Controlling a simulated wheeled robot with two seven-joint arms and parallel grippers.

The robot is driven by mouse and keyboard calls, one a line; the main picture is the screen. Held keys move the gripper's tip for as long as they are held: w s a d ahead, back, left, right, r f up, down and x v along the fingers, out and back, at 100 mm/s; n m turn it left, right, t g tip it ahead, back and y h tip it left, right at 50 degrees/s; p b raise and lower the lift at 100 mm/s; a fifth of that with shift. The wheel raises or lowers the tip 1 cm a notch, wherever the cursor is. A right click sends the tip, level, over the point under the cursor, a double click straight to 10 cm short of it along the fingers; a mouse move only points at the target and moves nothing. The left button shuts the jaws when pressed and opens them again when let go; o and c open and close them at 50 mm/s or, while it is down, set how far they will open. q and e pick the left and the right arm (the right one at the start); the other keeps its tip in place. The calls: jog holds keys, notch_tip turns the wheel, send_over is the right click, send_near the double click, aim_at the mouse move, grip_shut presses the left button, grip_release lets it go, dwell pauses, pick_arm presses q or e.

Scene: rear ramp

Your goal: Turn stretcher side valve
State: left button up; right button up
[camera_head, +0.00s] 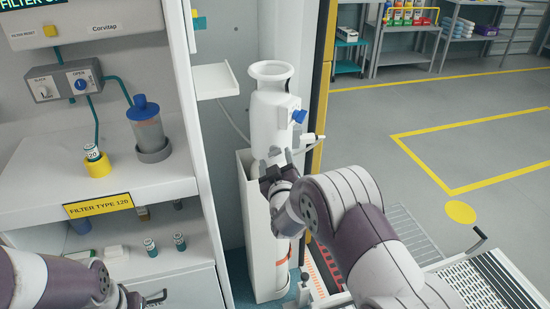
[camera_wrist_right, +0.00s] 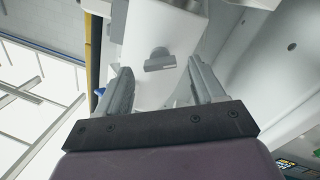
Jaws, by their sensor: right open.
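A white upright cylinder (camera_head: 272,105) with a flared top stands at the open doorway. A small valve with a blue knob (camera_head: 299,116) sits on its right side, and a pale spout points right below it. My right gripper (camera_head: 271,158) is open, just below this valve in front of the cylinder. In the right wrist view its two fingers (camera_wrist_right: 160,80) are apart, with a small grey lever or handle (camera_wrist_right: 160,60) on a white body beyond and between them; contact cannot be told. My left gripper (camera_head: 145,298) is low at the bottom left, partly cut off. No stretcher is clearly recognisable.
A white shelf unit (camera_head: 110,190) at left holds a canister with a blue cap (camera_head: 149,130) and a yellow-based bottle (camera_head: 96,162). A small white shelf (camera_head: 216,81) juts out left of the cylinder.

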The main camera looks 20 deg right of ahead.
aim_at(274, 152)
jog(key=shift+w, duration=0.6)
jog(key=shift+w+d, duration=0.2)
jog(key=shift+w, duration=0.4)
jog(key=shift+c, duration=0.6)
jog(key=c, duration=0.9)
jog(key=shift+c, duration=0.2)
